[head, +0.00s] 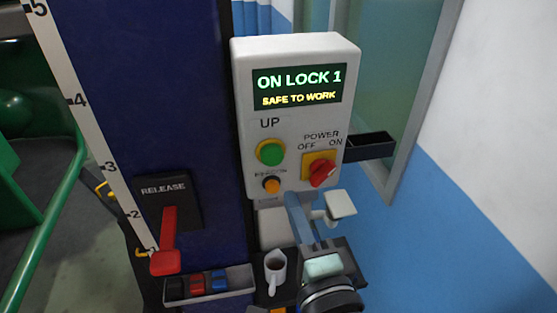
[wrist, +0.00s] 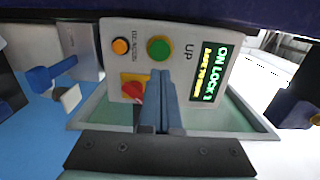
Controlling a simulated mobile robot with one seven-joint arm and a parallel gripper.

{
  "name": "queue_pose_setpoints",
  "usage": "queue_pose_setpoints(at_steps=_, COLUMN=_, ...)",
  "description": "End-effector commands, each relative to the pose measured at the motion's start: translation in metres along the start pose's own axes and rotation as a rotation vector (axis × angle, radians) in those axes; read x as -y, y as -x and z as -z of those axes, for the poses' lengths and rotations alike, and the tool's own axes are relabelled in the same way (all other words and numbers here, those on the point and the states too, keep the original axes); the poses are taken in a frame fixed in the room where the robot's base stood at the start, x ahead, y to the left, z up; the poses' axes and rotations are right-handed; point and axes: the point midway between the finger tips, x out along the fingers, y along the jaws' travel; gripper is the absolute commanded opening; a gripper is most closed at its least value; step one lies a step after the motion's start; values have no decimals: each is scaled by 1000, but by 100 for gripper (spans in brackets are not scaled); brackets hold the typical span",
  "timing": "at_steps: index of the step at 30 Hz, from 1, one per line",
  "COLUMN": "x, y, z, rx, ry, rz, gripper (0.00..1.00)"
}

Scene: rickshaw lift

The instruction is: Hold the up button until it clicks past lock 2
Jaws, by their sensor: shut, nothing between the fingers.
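The control box (head: 348,60) hangs on the dark blue column. Its display (head: 298,88) reads "ON LOCK 1" and "SAFE TO WORK". The round green up button (head: 270,152) sits under the word UP; it also shows in the wrist view (wrist: 159,48). My gripper (head: 292,197) is shut and empty, its blue-grey fingers at the lower edge of the box, below the green button. In the wrist view my gripper (wrist: 160,76) shows its fingertips just beside the button, towards the display side of the red switch. Contact with the box cannot be told.
An orange button (head: 271,186) lies below the green one, and the red power switch (head: 321,172) to its right points towards ON. A red release lever (head: 167,240) stands on the column by a numbered scale (head: 75,100). A mug (head: 275,270) and a tray (head: 240,285) are below.

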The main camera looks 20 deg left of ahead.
Motion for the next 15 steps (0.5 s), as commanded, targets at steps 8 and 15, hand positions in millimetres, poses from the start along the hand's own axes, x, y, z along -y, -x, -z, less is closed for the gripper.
queue_pose_setpoints(at_steps=8, x=5, y=-57, z=-1, rx=4, ry=1, rz=-1, gripper=0)
queue_pose_setpoints(at_steps=15, x=2, y=-83, z=-1, rx=2, ry=2, rz=0, gripper=0)
